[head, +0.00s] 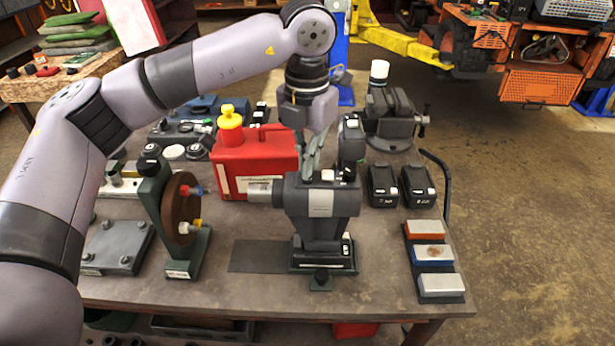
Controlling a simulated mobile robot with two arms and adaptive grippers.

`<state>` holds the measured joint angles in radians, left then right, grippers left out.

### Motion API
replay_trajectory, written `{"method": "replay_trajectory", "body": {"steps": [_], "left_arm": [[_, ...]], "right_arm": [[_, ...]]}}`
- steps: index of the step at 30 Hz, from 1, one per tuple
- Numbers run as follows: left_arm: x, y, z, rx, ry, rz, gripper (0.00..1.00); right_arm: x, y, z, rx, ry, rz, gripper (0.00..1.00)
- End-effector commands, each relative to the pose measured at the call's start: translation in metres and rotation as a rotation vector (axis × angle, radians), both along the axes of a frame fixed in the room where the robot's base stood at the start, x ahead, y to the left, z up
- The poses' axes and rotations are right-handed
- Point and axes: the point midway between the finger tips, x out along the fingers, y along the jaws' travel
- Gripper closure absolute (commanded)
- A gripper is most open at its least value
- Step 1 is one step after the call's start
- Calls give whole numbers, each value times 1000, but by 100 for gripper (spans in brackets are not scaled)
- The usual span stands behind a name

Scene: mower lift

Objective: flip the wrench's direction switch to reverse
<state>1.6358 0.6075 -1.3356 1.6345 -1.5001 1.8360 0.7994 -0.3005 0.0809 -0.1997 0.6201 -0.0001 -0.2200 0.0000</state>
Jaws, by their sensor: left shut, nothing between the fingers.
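The wrench (322,204) is a dark grey power tool with a light label. It stands upright near the middle of the workbench, its nose to the left and its foot in a dark green-edged stand (320,284). My left gripper (312,168) points down just above and behind the wrench's top. Its fingers are shut and empty. I cannot tell whether the fingertips touch the wrench. A small pale piece (327,175) shows on top of the wrench; I cannot tell whether it is the direction switch or how it is set. My right gripper is not in view.
A red canister (252,163) with a yellow cap stands behind left. A wheel on a green stand (160,215) is at left. Two dark battery packs (400,186), a vise (390,120) and a rack of coloured blocks (434,262) are at right. The bench front (380,285) is clear.

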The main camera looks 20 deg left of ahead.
Motion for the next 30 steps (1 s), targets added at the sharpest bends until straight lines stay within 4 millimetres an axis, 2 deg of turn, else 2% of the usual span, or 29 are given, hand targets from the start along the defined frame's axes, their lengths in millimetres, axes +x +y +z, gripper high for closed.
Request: {"method": "replay_trajectory", "body": {"steps": [1, 8, 30], "left_arm": [[-1, 0, -4, 2, 4, -1, 100], [-1, 0, 2, 3, 7, -1, 100], [0, 0, 64, 2, 3, -1, 100]], "right_arm": [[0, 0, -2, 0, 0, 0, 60], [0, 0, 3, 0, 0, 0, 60], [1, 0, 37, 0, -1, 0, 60]]}}
